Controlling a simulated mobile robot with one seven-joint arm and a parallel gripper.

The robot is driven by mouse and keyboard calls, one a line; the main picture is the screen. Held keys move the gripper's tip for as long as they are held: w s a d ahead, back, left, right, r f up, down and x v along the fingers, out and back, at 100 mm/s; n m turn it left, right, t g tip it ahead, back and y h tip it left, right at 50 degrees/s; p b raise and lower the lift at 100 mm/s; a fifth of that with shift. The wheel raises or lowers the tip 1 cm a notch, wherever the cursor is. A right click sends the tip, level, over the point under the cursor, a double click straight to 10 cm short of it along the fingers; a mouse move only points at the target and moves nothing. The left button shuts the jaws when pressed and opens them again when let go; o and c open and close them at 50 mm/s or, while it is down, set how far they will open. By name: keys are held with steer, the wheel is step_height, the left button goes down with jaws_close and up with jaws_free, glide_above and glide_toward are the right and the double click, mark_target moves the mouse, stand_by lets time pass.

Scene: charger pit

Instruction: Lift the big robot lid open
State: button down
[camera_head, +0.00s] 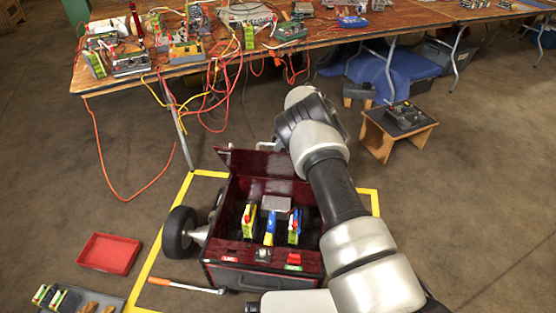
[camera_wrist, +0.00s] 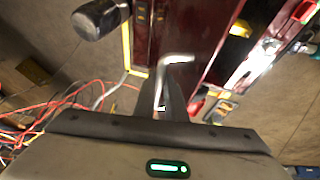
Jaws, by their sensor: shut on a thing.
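The big robot is a dark red box on wheels; its body (camera_head: 262,279) stands on the floor in the lower middle of the head view. Its dark red lid (camera_head: 250,163) is raised at the back, and the inside is open to view. A bent silver handle (camera_head: 265,146) sticks out at the lid's top edge and also shows in the wrist view (camera_wrist: 178,59). My gripper (camera_wrist: 172,100) is shut on this handle. In the head view my arm hides the fingers and the lid's right part.
Green, yellow and blue battery-like packs (camera_head: 270,227) stand inside the box. A red tray (camera_head: 108,253) and an orange-handled bar (camera_head: 187,286) lie at left. A cluttered table (camera_head: 330,36) with hanging cables stands behind. A small wooden stool (camera_head: 393,137) is at right.

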steer(key=shift+w+d+f+b, duration=0.3)
steer(key=shift+w+d+b, duration=0.25)
steer(key=shift+w+b, duration=0.25)
steer(key=c, duration=1.8)
jaws_free()
steer(key=shift+f, duration=0.15)
steer(key=shift+c, duration=0.2)
steer(key=shift+w+a+r, duration=0.15)
steer(key=shift+r, duration=0.15)
steer(key=p+v, duration=0.5)
steer(key=v, duration=1.2)
steer(key=shift+r, duration=0.25)
